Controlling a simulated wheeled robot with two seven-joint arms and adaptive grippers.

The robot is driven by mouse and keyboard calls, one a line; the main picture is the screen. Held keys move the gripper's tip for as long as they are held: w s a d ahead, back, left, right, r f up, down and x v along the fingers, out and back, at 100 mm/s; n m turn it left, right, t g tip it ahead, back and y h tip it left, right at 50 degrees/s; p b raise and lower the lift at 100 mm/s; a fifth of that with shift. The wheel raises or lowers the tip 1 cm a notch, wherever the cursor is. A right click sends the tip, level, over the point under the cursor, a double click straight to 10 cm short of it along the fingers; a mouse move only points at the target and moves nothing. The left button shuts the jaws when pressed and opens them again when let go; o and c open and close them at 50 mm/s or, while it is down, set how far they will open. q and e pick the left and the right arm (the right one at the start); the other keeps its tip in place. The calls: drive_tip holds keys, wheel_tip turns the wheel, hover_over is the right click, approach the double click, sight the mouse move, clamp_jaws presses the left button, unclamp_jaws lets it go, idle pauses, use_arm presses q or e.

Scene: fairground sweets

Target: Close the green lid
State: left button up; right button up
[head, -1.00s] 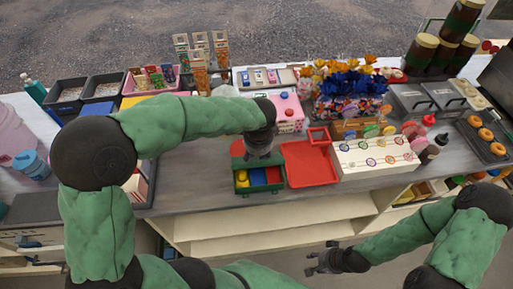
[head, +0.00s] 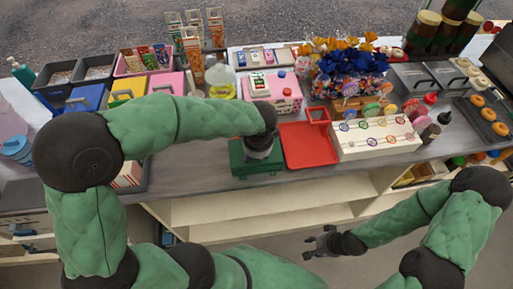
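The green box (head: 272,167) stands near the front edge of the counter. Its green lid (head: 237,158) lies down over the box, and no compartments show. My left gripper (head: 259,153) points down onto the middle of the lid and appears to touch it. Its fingers are hidden under the wrist, so its opening cannot be told. My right gripper (head: 317,243) hangs in front of the counter, clear of the box, with its fingers apart and nothing between them.
A red tray (head: 307,146) lies right beside the green box. A white stand with lollipops (head: 375,150) is further right. A pink box (head: 287,92) stands behind. Open shelves (head: 260,205) are below the counter's front edge.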

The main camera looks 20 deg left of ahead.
use_arm(q)
drive_tip(key=shift+w+a+r, duration=0.1)
drive_tip(key=shift+r, duration=0.1)
drive_tip(key=o, duration=0.5)
drive_tip(key=shift+w+r, duration=0.1)
drive_tip(key=shift+r, duration=0.05)
wheel_tip(320, 180, up, 13)
drive_tip(key=p, duration=1.1)
